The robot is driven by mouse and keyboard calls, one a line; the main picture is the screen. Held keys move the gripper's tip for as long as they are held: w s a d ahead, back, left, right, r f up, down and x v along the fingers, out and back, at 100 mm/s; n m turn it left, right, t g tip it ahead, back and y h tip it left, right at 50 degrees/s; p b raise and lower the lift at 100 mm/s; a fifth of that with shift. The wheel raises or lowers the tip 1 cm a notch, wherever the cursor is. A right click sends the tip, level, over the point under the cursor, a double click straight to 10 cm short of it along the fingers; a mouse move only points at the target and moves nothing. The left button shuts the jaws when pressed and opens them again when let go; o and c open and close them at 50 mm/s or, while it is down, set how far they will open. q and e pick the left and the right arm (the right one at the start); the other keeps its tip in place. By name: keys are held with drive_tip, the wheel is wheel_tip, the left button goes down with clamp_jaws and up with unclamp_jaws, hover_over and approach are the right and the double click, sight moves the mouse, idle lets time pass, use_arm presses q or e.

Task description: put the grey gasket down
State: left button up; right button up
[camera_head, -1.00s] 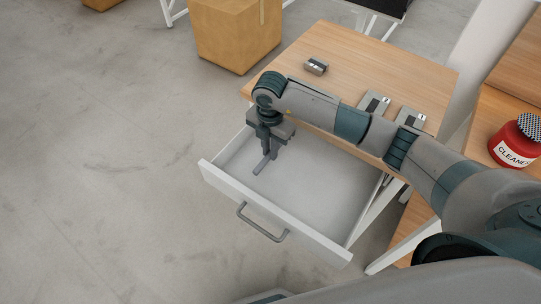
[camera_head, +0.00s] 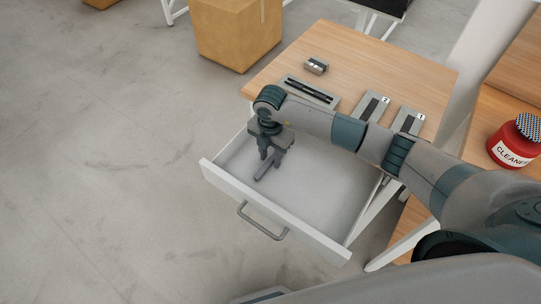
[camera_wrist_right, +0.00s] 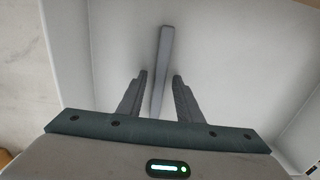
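The grey gasket (camera_head: 267,170) is a thin straight strip inside the open white drawer (camera_head: 221,181), towards its left side. It appears to lie on the drawer floor. My right gripper (camera_head: 271,157) is lowered into the drawer, right above the gasket. In the right wrist view the gasket (camera_wrist_right: 164,58) runs lengthwise between the two fingers of the gripper (camera_wrist_right: 159,76). The fingers stand apart, with a gap visible on each side of the strip. The gasket's near end is close to the gripper body. My left gripper is not in view.
The wooden tabletop (camera_head: 350,60) above the drawer carries a small metal block (camera_head: 316,66), a grey holder with dark slots (camera_head: 290,82), and two labelled holders (camera_head: 371,107). A red cleaner tub (camera_head: 514,146) stands at right. Most of the drawer floor is bare.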

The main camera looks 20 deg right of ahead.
sight(271, 160)
drive_tip(key=shift+r, duration=0.1)
drive_tip(key=shift+r, duration=0.45)
wheel_tip(271, 160, up, 11)
drive_tip(key=b, duration=0.3)
drive_tip(key=shift+r+b, duration=0.15)
drive_tip(key=shift+b, duration=0.2)
